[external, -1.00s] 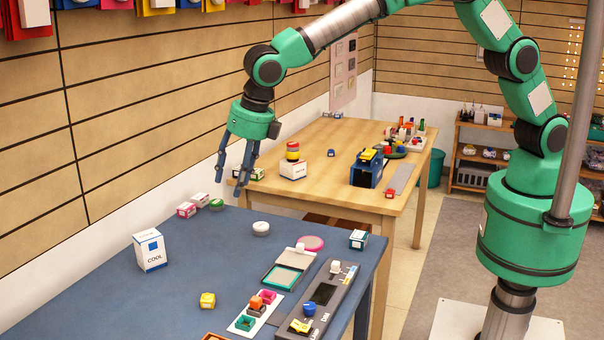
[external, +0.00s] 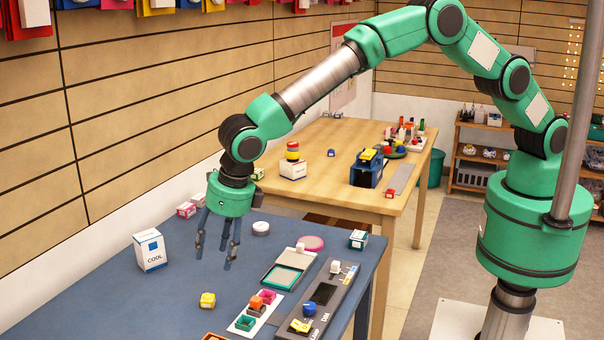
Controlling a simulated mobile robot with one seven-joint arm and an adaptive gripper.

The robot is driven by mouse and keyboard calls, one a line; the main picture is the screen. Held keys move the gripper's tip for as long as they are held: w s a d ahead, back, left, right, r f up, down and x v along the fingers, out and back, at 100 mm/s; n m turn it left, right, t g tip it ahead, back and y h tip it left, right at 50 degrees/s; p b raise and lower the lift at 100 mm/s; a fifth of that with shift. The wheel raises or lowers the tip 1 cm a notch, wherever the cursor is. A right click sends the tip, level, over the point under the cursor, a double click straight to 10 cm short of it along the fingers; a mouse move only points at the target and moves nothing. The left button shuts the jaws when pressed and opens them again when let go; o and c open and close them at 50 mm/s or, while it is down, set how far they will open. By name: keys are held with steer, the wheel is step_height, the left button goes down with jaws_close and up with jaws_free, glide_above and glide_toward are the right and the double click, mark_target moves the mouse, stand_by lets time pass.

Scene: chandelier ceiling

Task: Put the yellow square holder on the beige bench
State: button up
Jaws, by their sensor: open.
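A small yellow square piece (external: 207,300), which looks like the yellow square holder, sits on the blue table (external: 110,300) near the front. The beige wooden bench (external: 325,180) stands behind the blue table. My gripper (external: 214,256) points down over the blue table with its fingers apart and nothing between them. It appears above and behind the yellow piece, not touching it.
A white box marked COOL (external: 150,250) stands left of my gripper. A teal tray (external: 283,277), a dark grey device (external: 320,293) and a strip of small colored trays (external: 252,312) lie to the right. The bench holds a blue box (external: 366,172) and a white box (external: 292,169); its middle is fairly clear.

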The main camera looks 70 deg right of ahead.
steer(key=b, duration=0.1)
glide_toward(208, 293)
steer(key=shift+x, duration=2.45)
steer(key=shift+d+f, duration=0.1)
steer(key=shift+d, duration=0.05)
steer(key=shift+b+x, duration=0.75)
steer(key=shift+x, duration=1.75)
steer(key=shift+w, duration=0.1)
steer(key=c, duration=1.1)
steer(key=shift+r, duration=0.2)
